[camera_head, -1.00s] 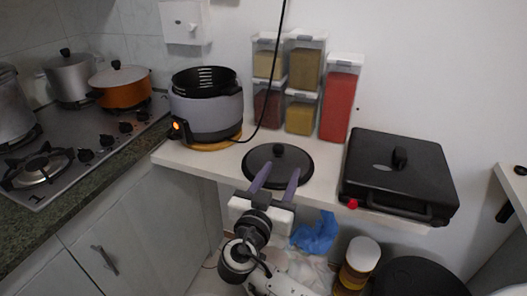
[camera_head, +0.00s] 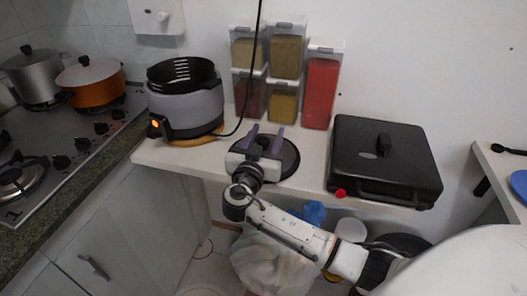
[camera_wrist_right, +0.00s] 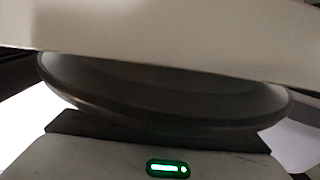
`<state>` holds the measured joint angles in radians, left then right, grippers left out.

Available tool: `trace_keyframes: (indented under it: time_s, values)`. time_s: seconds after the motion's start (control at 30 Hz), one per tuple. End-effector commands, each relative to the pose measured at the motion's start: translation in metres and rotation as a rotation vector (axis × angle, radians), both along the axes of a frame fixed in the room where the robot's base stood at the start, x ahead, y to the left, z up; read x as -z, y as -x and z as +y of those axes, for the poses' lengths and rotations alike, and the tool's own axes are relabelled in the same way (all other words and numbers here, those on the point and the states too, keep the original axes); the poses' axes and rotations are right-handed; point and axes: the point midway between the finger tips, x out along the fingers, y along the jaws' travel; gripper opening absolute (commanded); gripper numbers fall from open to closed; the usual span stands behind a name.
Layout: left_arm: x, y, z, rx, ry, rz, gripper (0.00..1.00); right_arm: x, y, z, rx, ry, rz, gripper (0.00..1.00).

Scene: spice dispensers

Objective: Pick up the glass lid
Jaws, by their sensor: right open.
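The glass lid (camera_head: 290,158) is a dark round disc lying on the white shelf, partly covered by my right gripper. My right gripper (camera_head: 265,134) is over the lid, its two purple fingers spread apart. A dark shape between the fingers looks like the lid's knob; I cannot tell whether they touch it. In the right wrist view the lid (camera_wrist_right: 160,92) shows as a dark curved disc across the middle, partly hidden by a pale blurred shape above. My left gripper is not in view.
A grey and black cooker (camera_head: 188,102) stands left of the lid, with a black cable (camera_head: 256,60) hanging nearby. Several spice containers (camera_head: 285,55) stand behind. A black grill (camera_head: 384,160) is on the right, with a narrow strip of shelf between it and the lid.

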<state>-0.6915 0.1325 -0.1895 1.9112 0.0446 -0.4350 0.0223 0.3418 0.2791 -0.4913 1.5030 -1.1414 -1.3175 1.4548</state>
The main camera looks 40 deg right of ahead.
Motion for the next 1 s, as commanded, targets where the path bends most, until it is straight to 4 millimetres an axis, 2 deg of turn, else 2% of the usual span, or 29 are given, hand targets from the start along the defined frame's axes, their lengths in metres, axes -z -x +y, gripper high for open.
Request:
trace_keyframes:
  time_s: [0.3,0.57,0.87,1.0]
  values:
    - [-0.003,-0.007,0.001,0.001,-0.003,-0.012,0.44,0.000,-0.004,-0.005,-0.001,0.000,0.000,0.44]
    - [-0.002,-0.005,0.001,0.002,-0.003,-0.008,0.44,0.000,-0.004,-0.004,-0.001,0.000,0.000,0.01]
    - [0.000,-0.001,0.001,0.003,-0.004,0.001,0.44,-0.003,-0.004,-0.004,-0.001,0.000,-0.004,0.00]
    - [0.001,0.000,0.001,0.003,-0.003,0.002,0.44,-0.020,-0.004,-0.004,-0.001,-0.004,-0.007,0.00]
